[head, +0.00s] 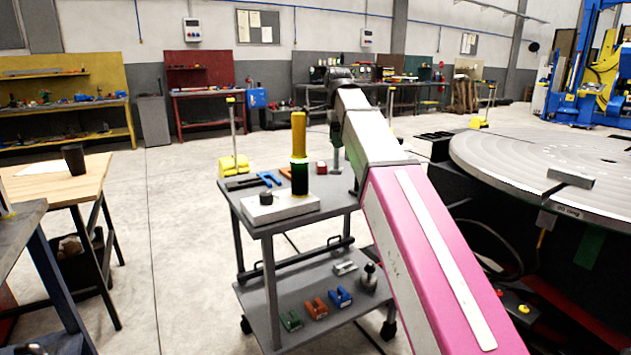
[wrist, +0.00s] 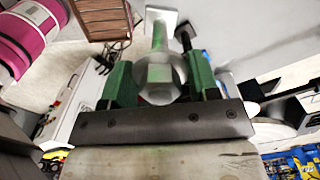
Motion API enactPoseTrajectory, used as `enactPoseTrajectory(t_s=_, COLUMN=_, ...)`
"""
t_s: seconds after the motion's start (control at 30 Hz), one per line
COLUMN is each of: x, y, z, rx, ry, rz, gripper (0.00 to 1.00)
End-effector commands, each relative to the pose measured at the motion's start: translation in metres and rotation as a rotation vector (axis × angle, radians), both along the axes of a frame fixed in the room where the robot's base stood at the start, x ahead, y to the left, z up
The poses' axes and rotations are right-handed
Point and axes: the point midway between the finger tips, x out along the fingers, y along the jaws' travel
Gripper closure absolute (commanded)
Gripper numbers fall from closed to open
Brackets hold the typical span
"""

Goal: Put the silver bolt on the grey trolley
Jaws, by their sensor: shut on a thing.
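The silver bolt (wrist: 160,76) is held between the green fingers of my gripper (wrist: 158,88) in the wrist view. Its hex part faces the camera, and its shank runs away to a flat square end. In the head view my gripper (head: 336,128) is at the far right corner of the grey trolley (head: 340,195), partly hidden by my arm. The bolt (head: 337,158) hangs upright below it, its lower end at or just above the trolley top. I cannot tell whether it touches.
On the trolley top are a white block (head: 280,208) with a black knob, a yellow-and-green bottle (head: 299,150), and blue and orange clamps. Its lower shelf holds several small parts. A large round table (head: 550,165) stands right; a wooden table (head: 60,180) stands left.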

Motion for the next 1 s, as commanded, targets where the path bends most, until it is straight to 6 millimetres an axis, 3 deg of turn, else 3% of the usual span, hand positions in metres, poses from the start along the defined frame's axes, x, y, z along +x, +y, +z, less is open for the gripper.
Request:
enactPoseTrajectory(t_s=0.17, x=-0.001, y=0.002, z=-0.01, rx=0.0, ry=0.001, rz=-0.018, gripper=0.87)
enactPoseTrajectory(t_s=0.43, x=-0.001, y=0.001, z=-0.053, rx=0.0, ry=0.001, rz=-0.017, gripper=0.87)
enactPoseTrajectory(t_s=0.9, x=-0.001, y=0.002, z=-0.096, rx=0.0, ry=0.0, rz=-0.016, gripper=0.87)
enactPoseTrajectory(t_s=1.0, x=0.0, y=0.002, z=-0.098, rx=0.0, ry=-0.001, rz=-0.016, gripper=0.87)
